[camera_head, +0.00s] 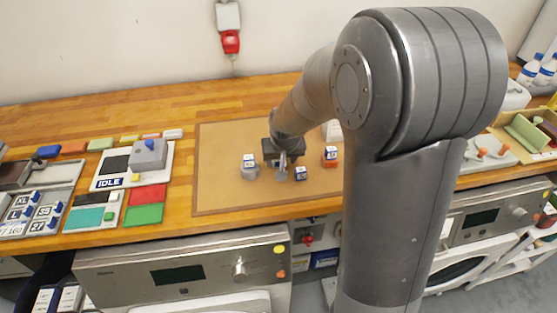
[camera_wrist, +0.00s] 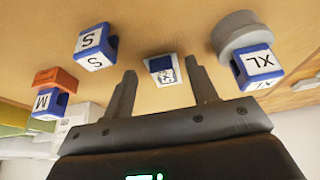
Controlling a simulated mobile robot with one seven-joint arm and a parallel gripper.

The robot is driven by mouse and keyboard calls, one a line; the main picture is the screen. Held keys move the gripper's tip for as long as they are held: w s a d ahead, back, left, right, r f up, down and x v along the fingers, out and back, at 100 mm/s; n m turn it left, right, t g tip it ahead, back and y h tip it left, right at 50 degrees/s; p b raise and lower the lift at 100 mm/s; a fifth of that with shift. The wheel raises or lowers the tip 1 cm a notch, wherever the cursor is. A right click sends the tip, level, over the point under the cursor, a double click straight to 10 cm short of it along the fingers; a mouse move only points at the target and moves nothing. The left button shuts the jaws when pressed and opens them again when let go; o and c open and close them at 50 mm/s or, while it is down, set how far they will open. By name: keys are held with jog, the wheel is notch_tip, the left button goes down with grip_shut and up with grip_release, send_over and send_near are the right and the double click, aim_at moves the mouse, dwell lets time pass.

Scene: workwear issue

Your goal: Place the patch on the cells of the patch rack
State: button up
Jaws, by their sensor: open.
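My gripper (camera_head: 283,173) is low over a brown mat (camera_head: 225,195), with its fingers apart. An S block (camera_wrist: 95,47) stands to one side, and an XL block (camera_wrist: 257,67) stands against a grey round piece (camera_wrist: 238,32). An M block (camera_wrist: 48,104) is beside an orange block (camera_wrist: 56,79). A grey rack with labelled cells (camera_head: 62,190), which may be the patch rack, is at the far left.
Red (camera_head: 147,194) and green pads (camera_head: 143,214) lie at the front. My arm hides the mat's right part. Bare wood shows behind the mat.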

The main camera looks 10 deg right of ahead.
jog(key=shift+x, duration=0.9)
jog(key=shift+c, duration=0.5)
jog(key=c, duration=1)
jog(key=shift+r, duration=0.15)
